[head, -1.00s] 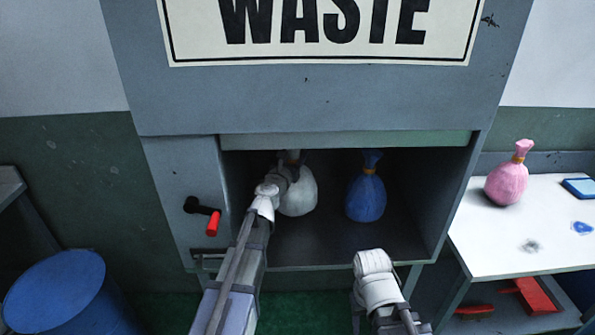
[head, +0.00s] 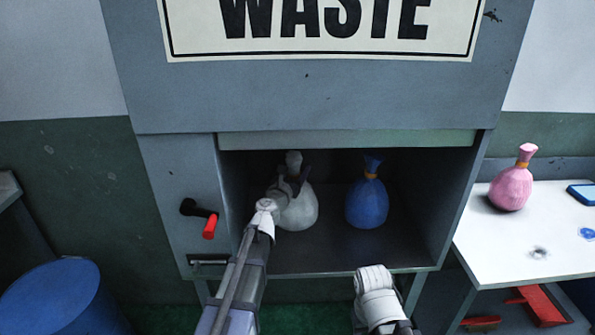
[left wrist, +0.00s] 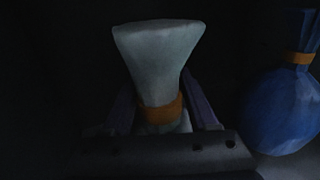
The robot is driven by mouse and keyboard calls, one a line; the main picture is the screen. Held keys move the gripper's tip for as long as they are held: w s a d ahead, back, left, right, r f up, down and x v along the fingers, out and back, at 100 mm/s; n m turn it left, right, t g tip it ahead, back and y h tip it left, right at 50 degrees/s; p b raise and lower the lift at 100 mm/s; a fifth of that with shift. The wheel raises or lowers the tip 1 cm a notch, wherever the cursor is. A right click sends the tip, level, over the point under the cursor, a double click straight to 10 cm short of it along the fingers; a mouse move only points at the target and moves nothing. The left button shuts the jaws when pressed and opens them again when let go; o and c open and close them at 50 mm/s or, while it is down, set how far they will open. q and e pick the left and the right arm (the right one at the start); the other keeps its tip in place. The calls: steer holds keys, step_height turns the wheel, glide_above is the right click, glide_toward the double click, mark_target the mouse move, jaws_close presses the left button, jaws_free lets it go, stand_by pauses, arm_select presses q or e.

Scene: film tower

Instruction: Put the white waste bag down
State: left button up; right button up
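The white waste bag (head: 299,209) stands upright, or very nearly so, on the floor of the open waste hatch, left of the blue bag (head: 368,204). Its flared top (left wrist: 158,50) and orange neck band (left wrist: 161,111) fill the middle of the left wrist view. My left gripper (head: 291,181) is at the bag's neck, with one finger on each side. Whether the fingers press on the neck or stand slightly clear is too dark to tell. My right arm's white wrist shows low in the head view, outside the hatch; its fingers are hidden.
The hatch (head: 228,215) has side walls and a low top edge close around my left arm. A red-handled lever (head: 209,227) is on its left panel. A pink bag (head: 511,187) stands on the white table (head: 500,255) at right. A blue barrel (head: 60,300) stands at lower left.

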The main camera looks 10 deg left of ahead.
arm_select(q)
steer(key=shift+o, duration=0.9)
steer(key=shift+r, duration=0.1)
steer(key=shift+r, duration=0.15)
steer(key=s+a, duration=0.1)
steer(key=s, duration=1.1)
steer(key=shift+a, duration=0.2)
